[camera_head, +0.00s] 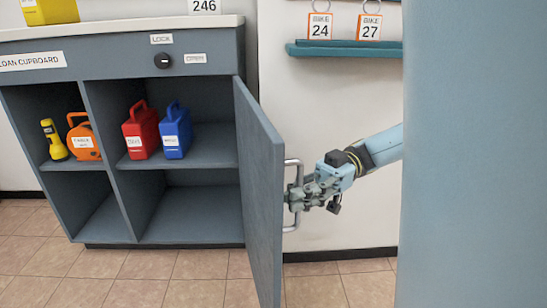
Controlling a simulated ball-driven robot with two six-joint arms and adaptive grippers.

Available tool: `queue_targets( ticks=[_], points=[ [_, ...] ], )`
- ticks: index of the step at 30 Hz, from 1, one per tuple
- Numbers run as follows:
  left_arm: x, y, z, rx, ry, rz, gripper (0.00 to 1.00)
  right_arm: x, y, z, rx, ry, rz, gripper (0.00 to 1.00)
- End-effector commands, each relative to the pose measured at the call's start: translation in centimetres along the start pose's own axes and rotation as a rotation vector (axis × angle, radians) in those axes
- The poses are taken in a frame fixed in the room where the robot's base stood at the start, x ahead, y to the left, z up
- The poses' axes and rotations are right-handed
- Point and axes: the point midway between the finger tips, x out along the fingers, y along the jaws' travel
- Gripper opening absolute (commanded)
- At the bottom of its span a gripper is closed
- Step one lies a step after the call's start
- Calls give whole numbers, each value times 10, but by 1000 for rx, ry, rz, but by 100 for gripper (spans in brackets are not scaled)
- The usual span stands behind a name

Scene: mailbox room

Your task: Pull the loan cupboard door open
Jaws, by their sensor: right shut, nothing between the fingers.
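The loan cupboard (152,244) is grey-blue with open shelves and a white label reading "LOAN CUPBOARD". Its door (258,180) stands swung out from the cupboard's right side, with the shelves in full view. A metal bar handle (292,163) is on the door's outer face. My right gripper (296,200) reaches in from the right at this handle. Its fingers are shut with nothing held between them, and they overlap the bar in the picture. Whether they touch it I cannot tell. My left gripper is not in view.
A yellow torch (54,141), an orange item (83,138), a red case (141,133) and a blue case (174,134) stand on the shelf. Tiled floor in front is clear.

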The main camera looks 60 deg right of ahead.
Motion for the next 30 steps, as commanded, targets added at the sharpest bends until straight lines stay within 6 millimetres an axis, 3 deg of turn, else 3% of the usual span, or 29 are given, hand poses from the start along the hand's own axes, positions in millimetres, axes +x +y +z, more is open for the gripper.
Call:
queue_targets(
  ticks=[5, 13, 23, 26, 30],
  points=[
    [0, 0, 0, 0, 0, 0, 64, 0, 4, -2, -4, 1, 9, 0],
    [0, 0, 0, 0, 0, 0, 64, 0, 2, -1, -2, 2, 5, 34],
    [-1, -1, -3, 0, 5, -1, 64, -3, 1, 0, 0, 1, 3, 34],
    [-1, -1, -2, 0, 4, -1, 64, -14, 1, 0, 0, 0, 4, 34],
    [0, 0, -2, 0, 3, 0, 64, -43, 2, 0, -1, -2, 7, 34]
  ],
)
